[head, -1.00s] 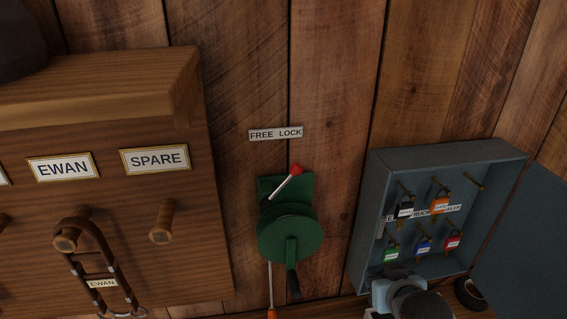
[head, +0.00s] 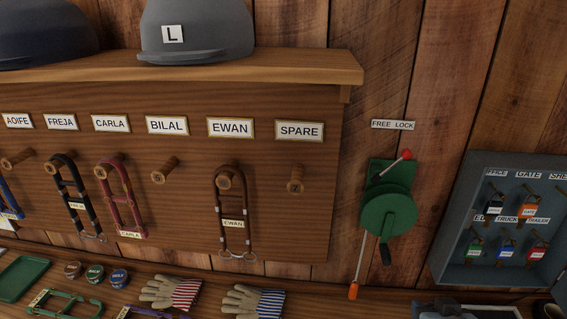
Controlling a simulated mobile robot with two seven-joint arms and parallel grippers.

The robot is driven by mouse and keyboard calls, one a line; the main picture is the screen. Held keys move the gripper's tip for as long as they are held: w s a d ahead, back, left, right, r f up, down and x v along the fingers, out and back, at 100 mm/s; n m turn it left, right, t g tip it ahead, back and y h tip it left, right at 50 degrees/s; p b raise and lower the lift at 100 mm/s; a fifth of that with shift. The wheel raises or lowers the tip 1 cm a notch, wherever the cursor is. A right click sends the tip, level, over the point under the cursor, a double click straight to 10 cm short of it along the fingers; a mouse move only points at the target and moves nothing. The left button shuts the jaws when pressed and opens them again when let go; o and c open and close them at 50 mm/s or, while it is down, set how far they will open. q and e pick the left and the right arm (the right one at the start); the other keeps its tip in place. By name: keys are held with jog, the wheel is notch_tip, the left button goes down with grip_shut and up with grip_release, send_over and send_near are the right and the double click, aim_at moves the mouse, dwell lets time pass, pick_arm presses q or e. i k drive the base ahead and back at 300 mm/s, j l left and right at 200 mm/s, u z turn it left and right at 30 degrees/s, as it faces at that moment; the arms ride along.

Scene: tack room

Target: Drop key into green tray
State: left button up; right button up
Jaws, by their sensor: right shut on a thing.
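The green tray (head: 24,277) lies on the bench at the far left, flat and empty as far as it shows. My left gripper is not in view.
Small tins (head: 95,272), striped gloves (head: 255,301) and a green halter-like piece (head: 65,304) lie on the bench near the tray. Bridles hang from pegs under a shelf (head: 230,72) with helmets. A green crank (head: 388,212) is on the wall.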

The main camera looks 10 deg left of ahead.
aim_at(24, 275)
jog(key=u, duration=1.45)
